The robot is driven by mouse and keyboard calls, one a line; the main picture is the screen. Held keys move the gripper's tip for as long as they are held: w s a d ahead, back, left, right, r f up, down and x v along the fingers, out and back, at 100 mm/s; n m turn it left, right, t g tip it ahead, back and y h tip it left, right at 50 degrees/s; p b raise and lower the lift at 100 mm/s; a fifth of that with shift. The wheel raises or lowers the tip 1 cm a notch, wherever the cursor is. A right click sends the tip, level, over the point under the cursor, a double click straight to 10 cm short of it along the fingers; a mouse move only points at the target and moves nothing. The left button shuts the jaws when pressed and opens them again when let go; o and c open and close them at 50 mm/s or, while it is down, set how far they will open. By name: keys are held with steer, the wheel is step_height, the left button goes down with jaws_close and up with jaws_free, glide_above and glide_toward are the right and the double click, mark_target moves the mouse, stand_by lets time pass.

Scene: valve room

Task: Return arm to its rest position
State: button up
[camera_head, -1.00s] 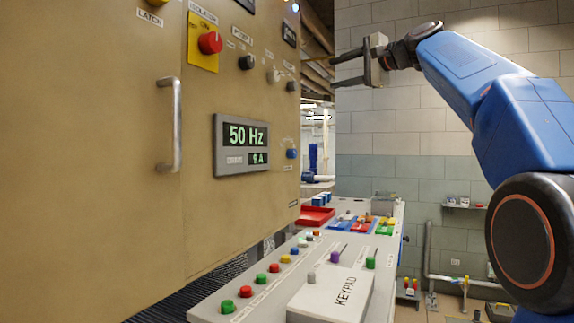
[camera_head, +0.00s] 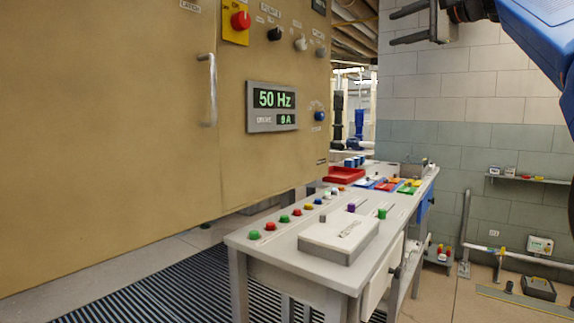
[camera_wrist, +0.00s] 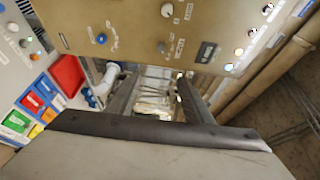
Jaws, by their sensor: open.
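My gripper (camera_head: 392,26) is at the top right of the head view, in front of the tiled wall. Its two dark fingers point left, apart, with nothing between them. In the wrist view the open fingers (camera_wrist: 158,98) reach up the picture with a clear gap between them. The blue arm (camera_head: 540,40) comes in from the right edge, and most of it is outside the head view.
A tan cabinet (camera_head: 110,120) with a handle, red knob and 50 Hz display (camera_head: 272,107) fills the left. A wall shelf (camera_head: 530,179) is at right.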

steer(key=s+a+f+n+g+h, duration=0.15)
steer(key=s+f, duration=0.25)
steer(key=f, duration=0.6)
steer(key=s+a+f+n+g+h, duration=0.15)
steer(key=s+f, duration=0.25)
steer(key=f, duration=0.6)
steer(key=s+f+n+g+h, duration=0.2)
steer(key=s+f, duration=0.9)
steer(key=f, duration=0.6)
steer(key=s+d+f+n+g+h, duration=0.1)
steer(key=s+f+n+g+h, duration=0.1)
steer(key=s+f, duration=0.9)
steer(key=s+d+f+n+g+h, duration=0.1)
steer(key=s+f+n+g, duration=0.2)
steer(key=s+f, duration=0.8)
step_height(320, 180, down, 12)
steer(key=shift+f+n+h, duration=0.15)
steer(key=shift+n+h, duration=0.25)
steer(key=shift+n, duration=0.6)
